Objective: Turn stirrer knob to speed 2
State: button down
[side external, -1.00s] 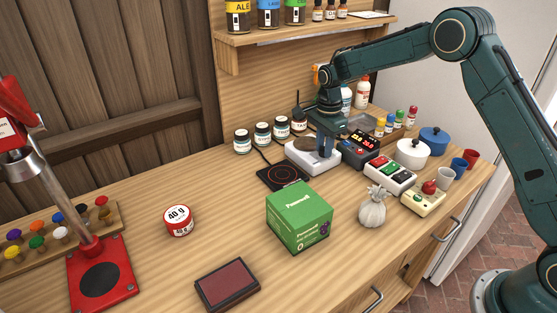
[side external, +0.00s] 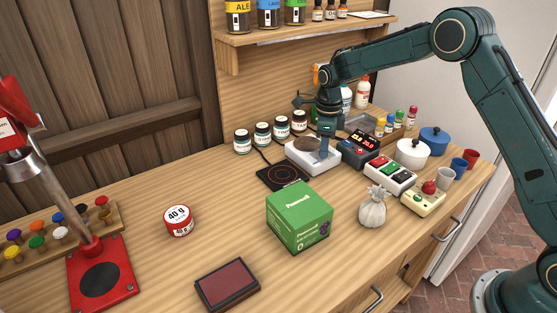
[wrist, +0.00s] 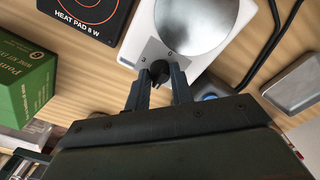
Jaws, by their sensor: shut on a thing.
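The white magnetic stirrer (side external: 318,168) with its round metal plate (side external: 305,143) stands behind the green box in the side view. It also fills the top middle of the wrist view (wrist: 144,30). Its black knob (wrist: 158,70) sits on a grey panel below the round plate. My gripper (wrist: 158,84) points down with one finger on each side of the knob and is shut on it. In the side view my gripper (side external: 323,152) hides the knob. The knob's pointer and most speed marks are too small or covered to read.
A black heat pad (side external: 283,177) lies left of the stirrer. A dark device with a red display (side external: 361,146) stands close on the right. The green box (side external: 299,216) is in front. A cable and a grey tray (wrist: 293,86) lie right in the wrist view.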

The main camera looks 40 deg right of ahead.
jog(key=shift+r, duration=0.1)
dwell(0.3)
jog(key=c, duration=1.2)
grip_release()
notch_tip(320, 180, up, 14)
